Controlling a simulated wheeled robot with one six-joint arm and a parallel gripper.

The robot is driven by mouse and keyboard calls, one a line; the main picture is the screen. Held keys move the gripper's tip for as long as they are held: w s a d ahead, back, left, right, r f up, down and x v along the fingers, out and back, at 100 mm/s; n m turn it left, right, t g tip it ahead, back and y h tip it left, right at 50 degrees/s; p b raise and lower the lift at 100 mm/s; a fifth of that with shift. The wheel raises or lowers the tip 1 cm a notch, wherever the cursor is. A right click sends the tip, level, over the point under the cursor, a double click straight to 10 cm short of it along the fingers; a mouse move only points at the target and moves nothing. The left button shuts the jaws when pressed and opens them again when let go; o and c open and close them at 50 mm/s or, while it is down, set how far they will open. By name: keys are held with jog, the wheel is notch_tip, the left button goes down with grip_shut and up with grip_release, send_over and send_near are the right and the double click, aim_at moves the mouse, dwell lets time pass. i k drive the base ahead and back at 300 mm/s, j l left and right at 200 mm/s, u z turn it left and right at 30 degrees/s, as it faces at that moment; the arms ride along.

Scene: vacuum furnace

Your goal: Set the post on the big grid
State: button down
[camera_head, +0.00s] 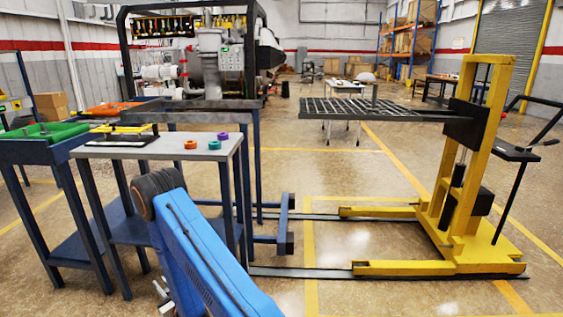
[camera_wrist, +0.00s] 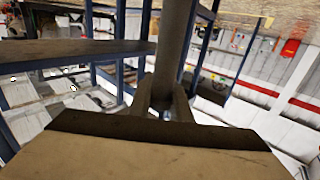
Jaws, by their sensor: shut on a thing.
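My gripper (camera_wrist: 162,100) shows in the wrist view, its two fingers closed around the lower end of a dark grey cylindrical post (camera_wrist: 176,42). The post reaches up past the top edge of that view. In the head view my blue arm is in front at the lower left, and I cannot make out the gripper or the held post. The big grid (camera_head: 340,107) is a flat dark lattice carried by the yellow lift truck (camera_head: 463,160), right of centre. A short upright piece (camera_head: 374,92) shows at the grid, apart from my arm.
A grey-topped table (camera_head: 165,151) at left holds several small coloured rings (camera_head: 190,144) and a dark plate (camera_head: 122,134). The lift's legs (camera_head: 390,267) and dark floor rails (camera_head: 310,274) lie low. Floor right of the table is mostly open.

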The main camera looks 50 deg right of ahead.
aim_at(399, 111)
jog(key=k+l, duration=0.15)
jog(key=l, duration=0.15)
jog(key=k+l+z, duration=0.1)
jog(key=l, duration=0.2)
jog(key=k+l, duration=0.2)
jog(key=k+l+z, duration=0.1)
jog(key=l, duration=0.3)
